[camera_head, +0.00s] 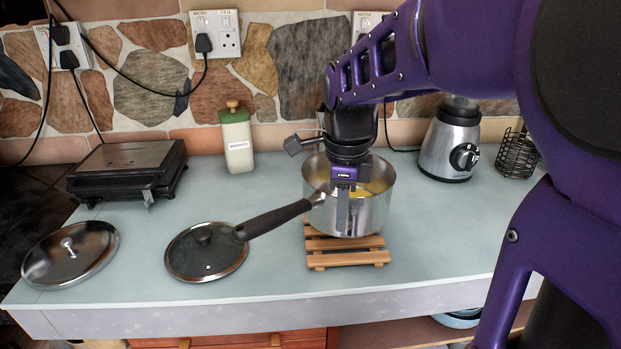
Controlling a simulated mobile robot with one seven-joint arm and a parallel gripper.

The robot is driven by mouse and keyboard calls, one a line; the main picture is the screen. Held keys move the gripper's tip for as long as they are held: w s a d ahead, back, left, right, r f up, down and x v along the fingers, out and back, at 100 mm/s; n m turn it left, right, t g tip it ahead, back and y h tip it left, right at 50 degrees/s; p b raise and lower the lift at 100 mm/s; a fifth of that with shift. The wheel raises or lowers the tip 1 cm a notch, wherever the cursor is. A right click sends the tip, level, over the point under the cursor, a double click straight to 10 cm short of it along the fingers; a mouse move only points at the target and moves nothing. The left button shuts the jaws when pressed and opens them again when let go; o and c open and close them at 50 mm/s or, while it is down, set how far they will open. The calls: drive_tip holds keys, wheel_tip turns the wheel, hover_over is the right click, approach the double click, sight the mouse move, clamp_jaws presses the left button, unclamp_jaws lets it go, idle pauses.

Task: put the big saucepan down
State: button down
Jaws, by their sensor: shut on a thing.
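The big saucepan (372,212) is a steel pot with a long black handle pointing to the lower left. Something yellow shows inside it. It is upright over a slatted wooden trivet (348,258); I cannot tell whether its base touches the slats. My gripper (343,212) points down at the near side of the saucepan and is shut on its wall. One finger shows outside the wall; the other is hidden.
A steel lid (70,254) lies at the left. A grill (128,168), a cream bottle (237,140), a blender base (449,146) and a wire basket (517,155) stand along the back. The counter (265,283) is clear in front of the trivet and to its right.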

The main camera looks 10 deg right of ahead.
drive_tip(key=shift+f+b, duration=0.65)
drive_tip(key=shift+f, duration=2.7)
drive_tip(key=shift+f, duration=0.1)
drive_tip(key=c, duration=1)
unclamp_jaws()
drive_tip(key=r, duration=0.4)
drive_tip(key=r+p, duration=0.1)
drive_tip(key=r, duration=0.3)
drive_tip(key=r+p, duration=0.1)
drive_tip(key=r, duration=0.3)
drive_tip(key=shift+s+r, duration=0.1)
drive_tip(key=shift+s, duration=0.2)
